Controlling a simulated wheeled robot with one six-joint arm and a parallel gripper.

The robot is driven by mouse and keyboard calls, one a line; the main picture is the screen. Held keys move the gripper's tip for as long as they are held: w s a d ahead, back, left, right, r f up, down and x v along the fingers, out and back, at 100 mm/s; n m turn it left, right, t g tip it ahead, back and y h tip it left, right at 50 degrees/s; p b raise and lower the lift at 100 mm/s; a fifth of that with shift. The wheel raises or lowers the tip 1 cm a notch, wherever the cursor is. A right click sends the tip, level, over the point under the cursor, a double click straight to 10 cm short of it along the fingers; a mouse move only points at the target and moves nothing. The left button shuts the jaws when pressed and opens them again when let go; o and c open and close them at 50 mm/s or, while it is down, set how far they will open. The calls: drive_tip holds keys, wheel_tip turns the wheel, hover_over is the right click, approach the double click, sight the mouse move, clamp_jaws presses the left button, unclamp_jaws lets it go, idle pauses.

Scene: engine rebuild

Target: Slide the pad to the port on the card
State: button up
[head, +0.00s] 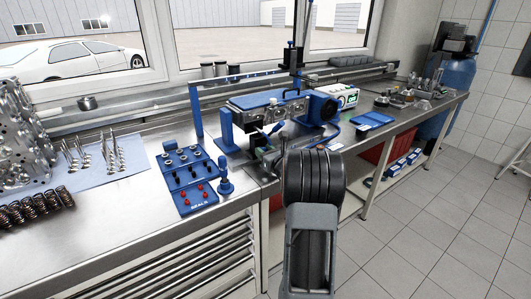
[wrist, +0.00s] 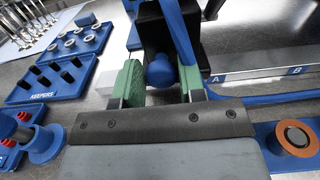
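In the wrist view, my gripper (wrist: 160,78) has its two green-lined fingers on either side of a round blue knob (wrist: 160,71). A narrow gap shows beside the knob, and I see no clear grip on it. The knob stands before a black block (wrist: 150,32), likely the pad's slider, though the pad's face is hidden. To its right runs a rail with labels A (wrist: 215,78) and B (wrist: 296,70). In the head view, my arm hides most of the gripper and knob. I cannot make out the card or read it.
A blue keepers tray (wrist: 55,78) lies left of the gripper, also in the head view (head: 190,178). A blue spool-like post (wrist: 38,143) stands beside it. An orange-ringed disc (wrist: 296,137) sits on blue at lower right. A blue frame (head: 196,112) surrounds the bench rig.

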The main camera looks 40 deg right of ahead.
drive_tip(key=o, duration=0.3)
drive_tip(key=s, duration=0.9)
drive_tip(key=s+b, duration=0.1)
drive_tip(key=s, duration=0.4)
drive_tip(key=shift+a, duration=0.35)
drive_tip(key=shift+w, duration=0.1)
